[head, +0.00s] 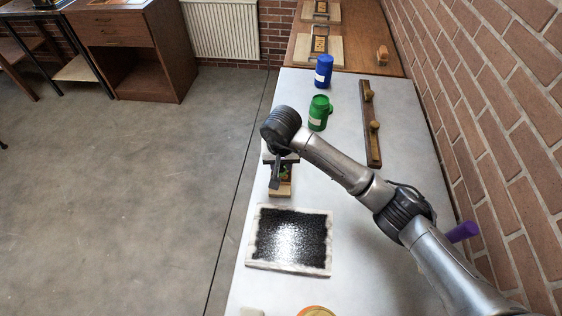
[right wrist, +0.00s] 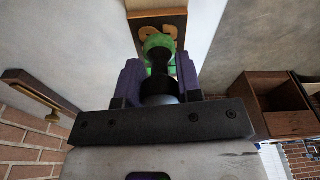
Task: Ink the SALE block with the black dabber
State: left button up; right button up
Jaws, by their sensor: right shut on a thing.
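My right gripper (head: 282,178) is over the near end of a wooden block (head: 280,191). In the right wrist view the gripper (right wrist: 160,88) is shut on a dabber (right wrist: 157,60) with a dark stem and a green-looking head. Beyond the head lies a dark-faced wooden block (right wrist: 172,21) with raised tan letters; only part of the lettering shows, so I cannot read the word. The dabber's head overlaps the block's near end; I cannot tell whether it touches. The arm hides part of the block in the head view. My left gripper is out of view.
A black inked slab (head: 290,240) with a pale rim (head: 287,270) lies in front of the block. A green jar (head: 318,112) and a blue jar (head: 323,70) stand behind. A dark rack (head: 371,148) with wooden knobs lies at right, near the brick wall (head: 480,110).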

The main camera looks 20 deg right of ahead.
jog(key=shift+f, duration=0.4)
dwell(0.6)
jog(key=shift+b, duration=0.3)
jog(key=shift+f, duration=0.15)
dwell(0.6)
jog(key=shift+r+p, duration=0.65)
jog(key=shift+r, duration=0.4)
jog(key=shift+r+p, duration=0.55)
jog(key=shift+r, duration=0.5)
